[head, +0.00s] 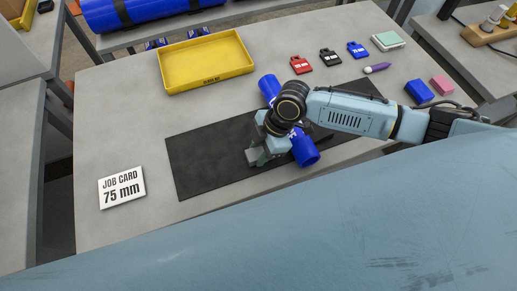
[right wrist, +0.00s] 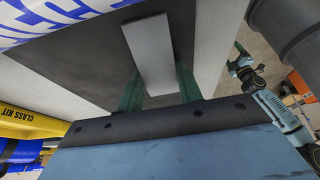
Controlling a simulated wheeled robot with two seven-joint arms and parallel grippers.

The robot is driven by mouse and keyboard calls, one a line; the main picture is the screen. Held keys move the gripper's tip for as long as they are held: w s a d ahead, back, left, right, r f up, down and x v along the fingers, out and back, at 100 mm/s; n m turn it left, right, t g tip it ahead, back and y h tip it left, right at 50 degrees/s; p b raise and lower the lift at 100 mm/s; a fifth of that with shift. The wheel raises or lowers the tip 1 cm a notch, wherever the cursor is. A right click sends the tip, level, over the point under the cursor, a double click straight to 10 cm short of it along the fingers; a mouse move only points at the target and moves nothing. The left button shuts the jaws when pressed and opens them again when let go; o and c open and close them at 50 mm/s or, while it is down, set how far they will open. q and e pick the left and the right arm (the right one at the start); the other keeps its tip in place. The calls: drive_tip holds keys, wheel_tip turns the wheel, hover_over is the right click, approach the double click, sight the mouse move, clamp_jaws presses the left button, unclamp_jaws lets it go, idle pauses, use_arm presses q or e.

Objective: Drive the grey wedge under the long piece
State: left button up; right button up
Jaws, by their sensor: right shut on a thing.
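The long piece is a blue pipe (head: 305,151) lying across a black mat (head: 207,160) in the head view. Its blue and white lettered side (right wrist: 60,20) fills the top left of the right wrist view. My right gripper (head: 262,157) is low over the mat, beside the pipe's left side. In the right wrist view its green fingers (right wrist: 160,90) are shut on the grey wedge (right wrist: 150,52), which points toward the pipe. I cannot tell whether the wedge touches the pipe. The gripper and wrist hide the pipe's middle in the head view.
A yellow tray (head: 205,62) stands at the back. Red, black and blue tags, a purple marker (head: 377,68), and blue (head: 419,91) and pink blocks (head: 441,85) lie at the right. A job card (head: 122,187) reads 75 mm. The mat's left part is clear.

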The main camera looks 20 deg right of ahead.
drive_tip(key=shift+w+d+p, duration=0.15)
drive_tip(key=shift+d+p, duration=0.2)
drive_tip(key=shift+d, duration=3.35)
drive_tip(key=o, duration=1.3)
drive_tip(key=shift+c, duration=0.2)
drive_tip(key=v, duration=1.3)
drive_tip(key=shift+r, duration=0.2)
